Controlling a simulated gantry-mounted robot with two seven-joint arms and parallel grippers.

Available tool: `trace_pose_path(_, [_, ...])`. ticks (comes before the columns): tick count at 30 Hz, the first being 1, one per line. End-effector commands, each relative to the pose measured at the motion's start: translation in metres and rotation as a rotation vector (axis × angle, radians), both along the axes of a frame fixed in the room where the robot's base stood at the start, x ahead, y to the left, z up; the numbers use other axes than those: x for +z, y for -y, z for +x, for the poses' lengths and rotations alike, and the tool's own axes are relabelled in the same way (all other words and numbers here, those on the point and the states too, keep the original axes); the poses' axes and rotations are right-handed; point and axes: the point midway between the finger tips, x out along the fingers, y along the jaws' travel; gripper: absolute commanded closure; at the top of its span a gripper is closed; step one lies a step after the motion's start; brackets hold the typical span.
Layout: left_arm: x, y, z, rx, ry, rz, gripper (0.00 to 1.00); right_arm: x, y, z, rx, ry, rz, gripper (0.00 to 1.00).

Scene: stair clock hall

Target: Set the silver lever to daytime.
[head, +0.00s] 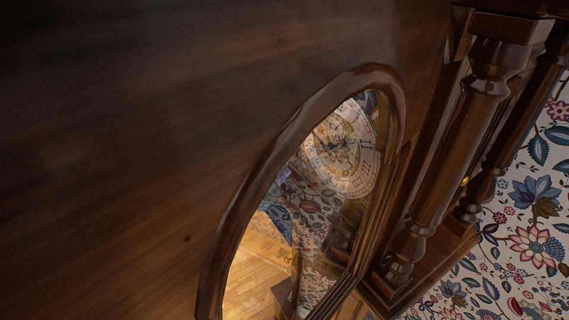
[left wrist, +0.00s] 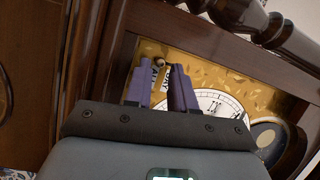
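In the left wrist view, my left gripper (left wrist: 160,70) points its two purple fingers at a gold clock panel (left wrist: 205,68). The fingers are a little apart, with an empty-looking gap between them. A small round knob (left wrist: 158,62), perhaps the end of the silver lever, shows by the fingertips, beside dark lettering too small to read surely. I cannot tell whether a finger touches it. The fingers partly hide the lettering and the white dial (left wrist: 222,104). In the head view, neither gripper can be made out.
In the head view, a dark wooden panel with an oval glass (head: 262,268) fills the middle; a dial (head: 345,150) shows in the glass. Turned wooden columns (head: 445,160) stand to its right, before floral wallpaper (head: 535,225). A wooden spindle (left wrist: 240,18) crosses above the panel in the left wrist view.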

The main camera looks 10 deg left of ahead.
Motion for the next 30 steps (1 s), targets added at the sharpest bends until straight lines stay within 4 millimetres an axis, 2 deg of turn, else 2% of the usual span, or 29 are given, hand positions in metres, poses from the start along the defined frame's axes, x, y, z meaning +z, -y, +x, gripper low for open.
trace_pose_path(6, [0.001, 0.008, 0.014, -0.001, 0.001, -0.001, 0.76, 0.004, -0.001, 0.000, -0.001, 0.000, 0.002, 0.57])
trace_pose_path(17, [0.000, 0.009, 0.017, 0.000, 0.000, 0.001, 0.76, 0.004, 0.000, 0.000, -0.001, 0.000, 0.001, 0.57])
trace_pose_path(21, [0.000, 0.009, 0.017, 0.000, 0.000, 0.001, 0.97, 0.004, 0.001, 0.000, 0.002, -0.001, -0.003, 0.57])
trace_pose_path(22, [0.000, 0.009, 0.017, 0.000, 0.000, 0.001, 1.00, 0.004, 0.001, 0.000, 0.003, 0.000, -0.004, 0.57])
trace_pose_path(30, [0.000, 0.009, 0.017, 0.000, 0.000, 0.001, 1.00, 0.003, 0.002, 0.000, 0.005, 0.000, -0.007, 0.57])
